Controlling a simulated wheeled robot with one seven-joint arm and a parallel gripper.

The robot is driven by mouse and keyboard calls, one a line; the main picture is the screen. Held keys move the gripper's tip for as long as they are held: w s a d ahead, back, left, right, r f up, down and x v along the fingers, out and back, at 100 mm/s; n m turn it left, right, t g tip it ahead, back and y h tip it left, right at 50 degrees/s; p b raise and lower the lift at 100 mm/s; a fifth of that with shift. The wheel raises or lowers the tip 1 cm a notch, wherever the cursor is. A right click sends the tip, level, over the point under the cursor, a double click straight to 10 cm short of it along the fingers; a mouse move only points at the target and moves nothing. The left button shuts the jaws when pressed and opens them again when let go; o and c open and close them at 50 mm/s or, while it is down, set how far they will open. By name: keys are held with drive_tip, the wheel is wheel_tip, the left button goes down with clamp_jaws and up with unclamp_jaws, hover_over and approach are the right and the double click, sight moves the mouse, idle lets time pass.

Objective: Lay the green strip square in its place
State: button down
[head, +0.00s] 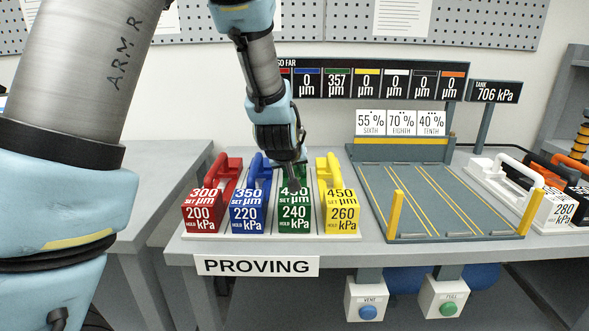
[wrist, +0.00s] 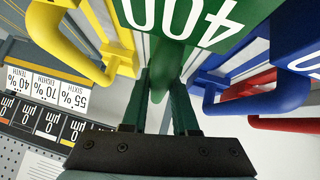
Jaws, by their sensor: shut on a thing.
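The green strip (head: 296,214), marked 240 kPa, stands in the row on the white PROVING tray (head: 372,237), between the blue strip (head: 248,214) and the yellow strip (head: 341,214). Its front lines up with its neighbours; I cannot tell whether it is lifted at all. My gripper (head: 293,182) comes down on it from above and hides its handle in the head view. In the wrist view my gripper (wrist: 160,105) has one finger on each side of the green handle and is shut on it. The green strip (wrist: 208,25) shows its 400 label there.
A red strip (head: 205,214) stands left of the blue one. Right of the tray is a grey bed (head: 432,187) with yellow lines and yellow posts. A white-handled strip (head: 515,180) and darker ones stand further right. Gauge boards rise behind.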

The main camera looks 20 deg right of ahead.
idle(0.4)
drive_tip(key=shift+f, duration=0.2)
drive_tip(key=c, duration=0.6)
unclamp_jaws()
drive_tip(key=shift+f, duration=0.1)
drive_tip(key=p+v, duration=0.1)
drive_tip(key=v, duration=0.9)
drive_tip(key=shift+w+d+p, duration=0.1)
drive_tip(key=shift+p, duration=0.3)
drive_tip(key=shift+s+a+r, duration=0.3)
drive_tip(key=shift+s, duration=0.05)
